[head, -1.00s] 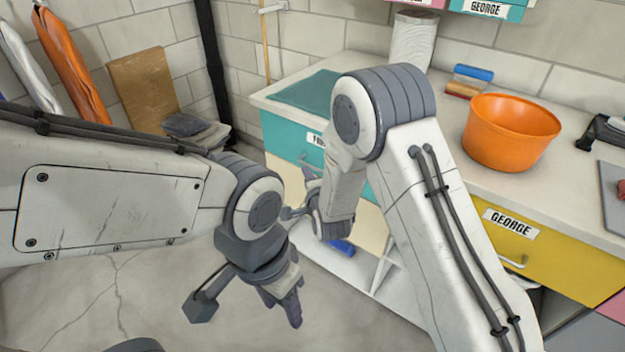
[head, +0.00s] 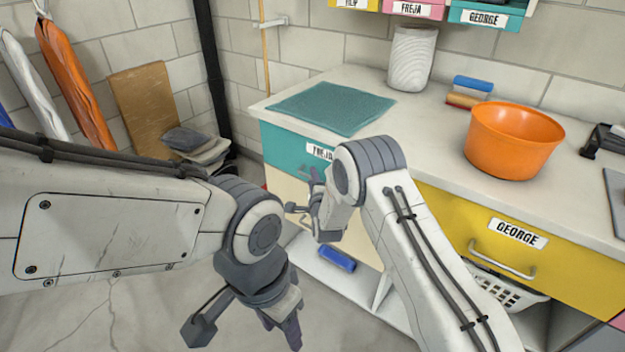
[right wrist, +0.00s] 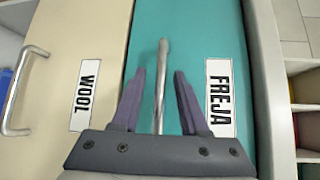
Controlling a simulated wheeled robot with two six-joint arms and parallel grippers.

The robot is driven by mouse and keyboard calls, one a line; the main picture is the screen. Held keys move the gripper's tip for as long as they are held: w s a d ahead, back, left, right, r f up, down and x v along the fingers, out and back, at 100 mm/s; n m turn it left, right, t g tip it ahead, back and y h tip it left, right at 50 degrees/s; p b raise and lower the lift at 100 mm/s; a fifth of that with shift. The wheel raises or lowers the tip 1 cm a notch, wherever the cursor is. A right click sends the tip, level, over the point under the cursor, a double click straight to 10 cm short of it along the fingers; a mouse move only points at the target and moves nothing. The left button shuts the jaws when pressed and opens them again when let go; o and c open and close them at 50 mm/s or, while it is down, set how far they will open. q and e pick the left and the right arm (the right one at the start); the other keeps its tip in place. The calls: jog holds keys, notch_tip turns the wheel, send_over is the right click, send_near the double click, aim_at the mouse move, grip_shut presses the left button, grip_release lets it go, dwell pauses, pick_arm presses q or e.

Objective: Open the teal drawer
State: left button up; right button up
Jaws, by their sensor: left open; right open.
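The teal drawer (head: 285,146) is under the counter at the left, with a FREJA label; its front also fills the middle of the right wrist view (right wrist: 205,35). It looks shut. Its metal handle (right wrist: 161,85) shows between the fingers of my right gripper (right wrist: 158,80), which is open. Whether the fingers touch the handle I cannot tell. In the head view my right gripper (head: 310,195) is at the drawer front, partly hidden by its own wrist. My left gripper (head: 245,330) is open and empty, low over the floor, apart from the drawer.
A yellow drawer (head: 570,270) is at the right. An orange bowl (head: 510,142) and a teal mat (head: 335,100) lie on the counter. A blue roll (head: 338,258) lies on the low shelf.

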jog(key=shift+w, duration=0.25)
grip_shut()
jog(key=shift+a, duration=0.1)
dwell(1.2)
